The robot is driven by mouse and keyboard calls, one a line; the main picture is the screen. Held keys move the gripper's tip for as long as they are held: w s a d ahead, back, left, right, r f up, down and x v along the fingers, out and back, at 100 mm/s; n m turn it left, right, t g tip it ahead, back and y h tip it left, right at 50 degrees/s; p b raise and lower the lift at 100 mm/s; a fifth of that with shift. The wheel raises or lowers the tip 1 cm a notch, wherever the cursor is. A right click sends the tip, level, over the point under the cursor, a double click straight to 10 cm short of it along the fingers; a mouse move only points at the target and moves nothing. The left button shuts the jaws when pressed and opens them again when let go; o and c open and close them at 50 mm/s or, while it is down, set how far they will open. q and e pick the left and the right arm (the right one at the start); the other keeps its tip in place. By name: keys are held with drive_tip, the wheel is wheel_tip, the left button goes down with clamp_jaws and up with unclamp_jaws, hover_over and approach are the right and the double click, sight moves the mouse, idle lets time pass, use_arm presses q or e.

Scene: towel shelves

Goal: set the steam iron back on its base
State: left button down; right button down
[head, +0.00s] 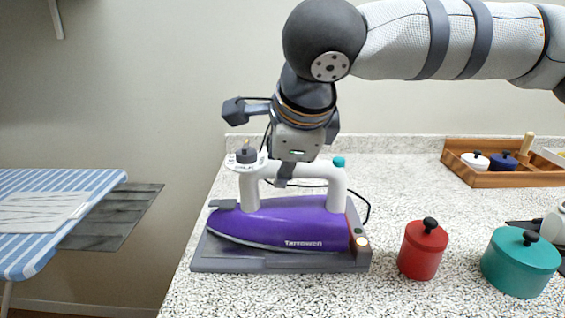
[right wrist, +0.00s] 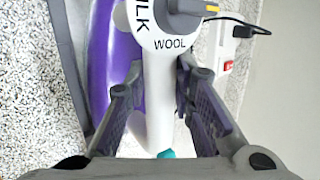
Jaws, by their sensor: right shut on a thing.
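The steam iron (head: 285,221) is purple with a white handle, and it sits low over its grey base (head: 215,257) on the speckled counter. From this angle I cannot tell whether its sole rests fully on the base. My right gripper (head: 283,178) comes down from above and is shut on the iron's white handle. In the right wrist view the two fingers (right wrist: 157,95) stand on either side of the handle, near the fabric dial (right wrist: 165,28). The fingertips are partly hidden by the handle in the head view.
A red pot (head: 422,252) and a teal pot (head: 520,265) stand right of the base. A wooden tray (head: 505,179) with small lidded pots is at the back right. A striped ironing board (head: 75,190) is left of the counter. A black cord runs behind the iron.

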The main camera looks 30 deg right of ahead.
drive_tip(key=c, duration=1.3)
unclamp_jaws()
drive_tip(key=shift+o, duration=1.1)
drive_tip(key=shift+f, duration=0.15)
drive_tip(key=shift+o, duration=1.3)
drive_tip(key=shift+r, duration=4.1)
